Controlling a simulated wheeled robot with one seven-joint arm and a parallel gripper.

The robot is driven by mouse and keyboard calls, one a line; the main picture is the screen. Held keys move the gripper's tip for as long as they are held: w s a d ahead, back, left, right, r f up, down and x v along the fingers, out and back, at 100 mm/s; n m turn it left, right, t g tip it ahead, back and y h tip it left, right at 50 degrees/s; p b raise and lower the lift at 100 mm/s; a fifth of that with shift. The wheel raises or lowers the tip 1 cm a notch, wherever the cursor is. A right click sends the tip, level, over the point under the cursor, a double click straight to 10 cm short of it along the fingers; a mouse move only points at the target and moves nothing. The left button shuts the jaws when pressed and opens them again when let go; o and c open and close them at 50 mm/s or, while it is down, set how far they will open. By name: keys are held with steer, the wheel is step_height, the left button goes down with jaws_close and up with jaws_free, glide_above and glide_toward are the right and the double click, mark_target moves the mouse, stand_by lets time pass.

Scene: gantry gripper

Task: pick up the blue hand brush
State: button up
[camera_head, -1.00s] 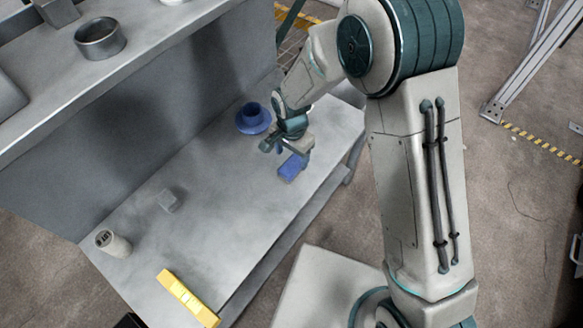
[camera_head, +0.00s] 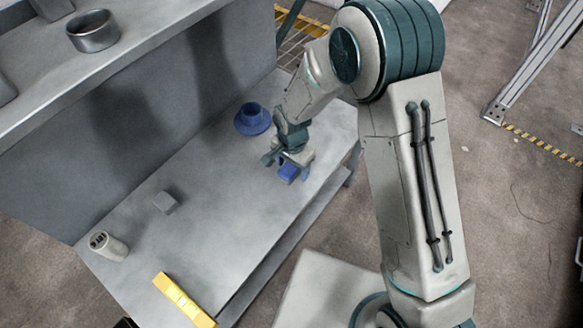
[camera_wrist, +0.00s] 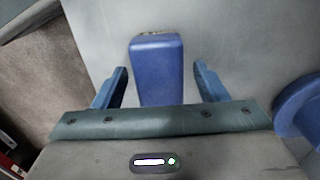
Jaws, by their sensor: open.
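The blue hand brush (camera_head: 288,173) lies on the grey workbench (camera_head: 215,205), partly hidden under my gripper in the head view. In the wrist view the brush (camera_wrist: 158,68) lies between my two blue fingers, with a gap on each side. A strip of bristles shows at its far end. My gripper (camera_wrist: 160,80) is open and empty, just above or around the brush; I cannot tell how far the fingers reach down. In the head view my gripper (camera_head: 288,172) is over the right part of the bench.
A blue flanged round part (camera_head: 252,118) stands on the bench behind my gripper. A small grey block (camera_head: 165,202), a white labelled cylinder (camera_head: 108,246) and a yellow bar (camera_head: 183,300) lie to the left. A metal ring (camera_head: 93,31) sits on the upper shelf.

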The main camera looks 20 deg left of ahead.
steer(key=shift+f, duration=0.1)
steer(key=c, duration=1.1)
step_height(320, 180, up, 5)
steer(key=shift+f+p, duration=0.1)
steer(key=shift+p, duration=0.95)
steer(key=d+r, duration=0.2)
steer(key=d, duration=0.2)
steer(key=w+d+r+p, duration=0.1)
steer(key=d+r, duration=0.1)
steer(key=d, duration=0.1)
steer(key=d+r+p, duration=0.1)
steer(key=d+r, duration=0.1)
steer(key=d, duration=0.2)
steer(key=shift+w+d+r, duration=0.3)
steer(key=shift+w+r, duration=0.1)
steer(key=shift+o, duration=0.8)
steer(key=shift+p, duration=0.4)
steer(key=shift+c, duration=0.2)
